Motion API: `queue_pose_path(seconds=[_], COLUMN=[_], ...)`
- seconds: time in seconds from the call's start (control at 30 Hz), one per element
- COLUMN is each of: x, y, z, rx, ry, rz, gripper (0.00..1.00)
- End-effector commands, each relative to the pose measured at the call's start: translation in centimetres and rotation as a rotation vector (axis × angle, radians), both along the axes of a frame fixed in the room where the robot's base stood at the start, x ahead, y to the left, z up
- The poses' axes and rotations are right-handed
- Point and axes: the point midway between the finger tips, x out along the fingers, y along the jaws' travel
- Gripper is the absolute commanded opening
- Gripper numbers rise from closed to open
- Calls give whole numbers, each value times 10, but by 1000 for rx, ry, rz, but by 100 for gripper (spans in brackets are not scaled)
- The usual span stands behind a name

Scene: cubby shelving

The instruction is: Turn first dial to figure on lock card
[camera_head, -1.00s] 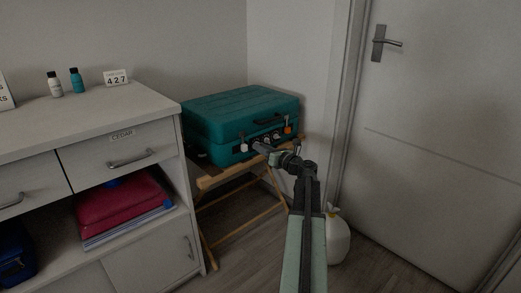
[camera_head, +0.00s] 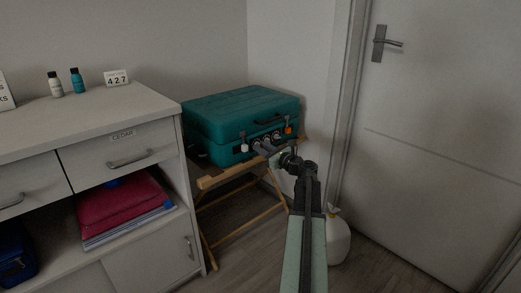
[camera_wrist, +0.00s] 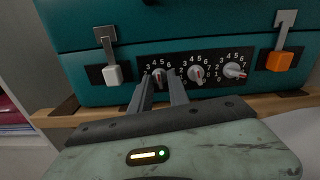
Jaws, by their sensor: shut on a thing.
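The teal suitcase (camera_head: 240,112) lies on a wooden folding stand, its lock panel facing me. The first dial (camera_wrist: 159,75), leftmost of three, sits between the fingertips of my gripper (camera_wrist: 160,82), which is shut on it. The fingers partly cover the dial, and I cannot read its setting. The second dial (camera_wrist: 195,74) and third dial (camera_wrist: 233,70) are uncovered, with red marks and figures around them. The lock card (camera_head: 116,78), a small white card reading 427, stands on the cabinet top. My gripper also shows at the suitcase front in the head view (camera_head: 262,146).
A white latch (camera_wrist: 113,75) is left of the dials and an orange latch (camera_wrist: 279,60) right. The wooden stand (camera_head: 240,174) carries the suitcase.

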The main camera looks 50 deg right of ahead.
Motion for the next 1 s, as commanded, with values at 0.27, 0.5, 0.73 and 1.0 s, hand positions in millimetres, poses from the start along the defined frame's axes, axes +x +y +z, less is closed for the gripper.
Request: queue_pose_path(seconds=[0.27,0.5,0.73,1.0], x=[0,0,0,-1], y=[-1,-2,-2,-2], z=[1,1,1,1], rx=[-104,-130,-130,-131], ry=[4,6,6,8], rz=[-3,-4,-4,-3], gripper=[0,0,0,28])
